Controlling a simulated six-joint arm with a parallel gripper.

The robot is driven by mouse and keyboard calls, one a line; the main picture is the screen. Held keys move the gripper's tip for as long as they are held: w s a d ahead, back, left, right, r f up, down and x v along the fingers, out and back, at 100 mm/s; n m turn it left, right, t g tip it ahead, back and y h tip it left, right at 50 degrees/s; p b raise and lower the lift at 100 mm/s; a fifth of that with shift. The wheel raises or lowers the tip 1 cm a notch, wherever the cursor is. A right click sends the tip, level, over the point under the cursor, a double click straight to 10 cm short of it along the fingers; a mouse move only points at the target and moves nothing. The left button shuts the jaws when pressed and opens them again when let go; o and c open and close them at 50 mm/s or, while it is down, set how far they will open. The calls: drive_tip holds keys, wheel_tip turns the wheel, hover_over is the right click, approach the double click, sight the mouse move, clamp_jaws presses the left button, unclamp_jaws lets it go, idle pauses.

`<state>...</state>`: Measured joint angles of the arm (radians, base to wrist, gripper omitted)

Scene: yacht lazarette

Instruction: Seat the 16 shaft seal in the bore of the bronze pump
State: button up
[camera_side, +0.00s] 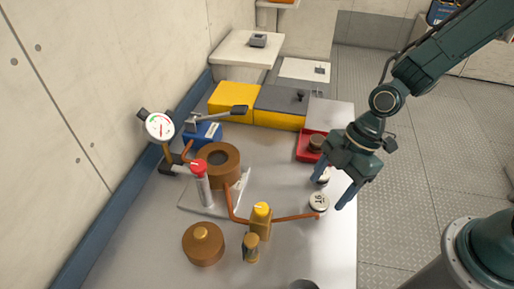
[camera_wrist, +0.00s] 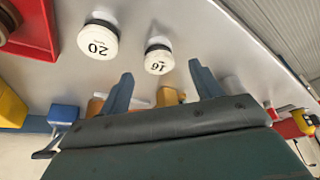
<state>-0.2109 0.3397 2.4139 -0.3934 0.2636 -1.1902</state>
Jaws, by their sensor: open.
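The 16 shaft seal (camera_side: 319,203) is a white disc with a dark band, flat on the bench near its right edge. My gripper (camera_side: 332,196) is open and empty, pointing down above the bench by the 16 seal. In the wrist view its fingertips (camera_wrist: 160,70) flank the 16 seal, apart from it. The bronze pump (camera_side: 231,178) stands left of centre, its dark bore facing up, with no seal visible in it.
A knobbed bronze piece (camera_side: 203,245) is at the front. A red tray (camera_side: 304,156) holds a brown part. A gauge (camera_side: 160,127) stands at left.

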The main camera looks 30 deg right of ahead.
sight(321, 199)
drive_tip(key=shift+x, duration=1.9)
drive_tip(key=shift+c, duration=0.3)
drive_tip(key=c, duration=1.1)
